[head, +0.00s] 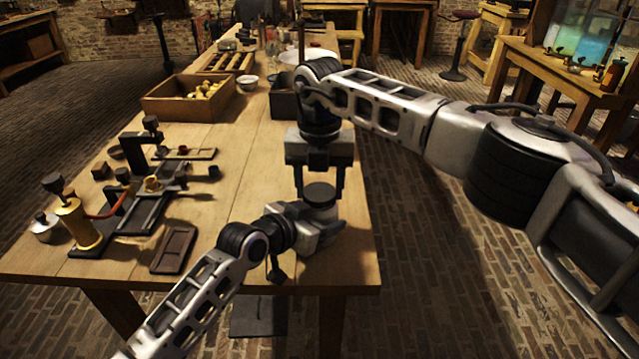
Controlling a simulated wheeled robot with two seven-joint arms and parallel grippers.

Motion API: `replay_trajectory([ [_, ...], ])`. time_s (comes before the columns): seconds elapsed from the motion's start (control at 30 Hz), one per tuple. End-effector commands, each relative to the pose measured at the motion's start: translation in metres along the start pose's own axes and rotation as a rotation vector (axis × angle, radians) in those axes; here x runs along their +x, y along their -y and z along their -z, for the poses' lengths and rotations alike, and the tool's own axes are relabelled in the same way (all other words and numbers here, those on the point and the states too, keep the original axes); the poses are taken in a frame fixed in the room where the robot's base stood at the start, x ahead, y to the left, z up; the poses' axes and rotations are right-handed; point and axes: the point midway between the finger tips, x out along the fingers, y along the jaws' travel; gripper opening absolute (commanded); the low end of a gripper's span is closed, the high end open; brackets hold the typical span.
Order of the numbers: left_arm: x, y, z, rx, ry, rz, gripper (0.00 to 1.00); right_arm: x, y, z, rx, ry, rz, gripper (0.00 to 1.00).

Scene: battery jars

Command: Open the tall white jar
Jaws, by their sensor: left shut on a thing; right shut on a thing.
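A dark round lid (319,192) sits near the right front of the wooden table, between the fingers of my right gripper (320,185). That gripper points straight down from above and is shut on the lid. My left gripper (318,222) comes in low from the front left, just beneath the lid, and is shut on the jar body. The body is mostly hidden by the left gripper, so its white colour and height are hard to make out. I cannot tell whether the lid is seated or slightly raised.
At the left stand a brass jar (77,222) with a dark knob, a small pale jar (44,228) and a dark fixture (150,205). A dark tray (174,250) lies in front. A wooden box (187,103) and bowl (247,83) stand behind. The table between is clear.

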Motion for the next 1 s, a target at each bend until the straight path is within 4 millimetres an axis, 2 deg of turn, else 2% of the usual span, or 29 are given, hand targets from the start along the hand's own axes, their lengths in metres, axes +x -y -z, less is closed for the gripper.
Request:
replay_trajectory([
  [0.1, 0.0, -0.001, -0.001, 0.0, 0.001, -0.001, 0.0, -0.001, -0.001, 0.0, -0.056, 0.0, -0.001, 0.26],
  [0.37, 0.0, 0.0, -0.001, 0.0, 0.001, -0.001, 0.0, -0.001, -0.001, 0.0, -0.058, 0.0, -0.001, 0.26],
  [0.4, 0.0, 0.0, -0.001, 0.0, 0.001, -0.001, 0.0, -0.001, -0.001, 0.0, -0.058, 0.0, -0.001, 0.64],
  [0.43, 0.0, 0.0, -0.001, 0.0, 0.001, -0.001, 0.0, -0.001, -0.001, 0.0, -0.057, 0.0, -0.001, 0.72],
  [0.47, 0.0, 0.0, -0.001, 0.0, 0.001, -0.001, 0.0, -0.001, -0.001, 0.0, -0.057, 0.0, -0.001, 0.75],
  [0.77, 0.0, 0.0, -0.001, 0.0, 0.001, -0.001, 0.0, -0.002, 0.0, 0.0, -0.056, 0.001, 0.0, 0.75],
  [1.0, 0.0, 0.0, -0.001, 0.0, 0.001, -0.001, 0.0, -0.028, 0.0, -0.001, -0.055, 0.003, -0.001, 0.75],
])
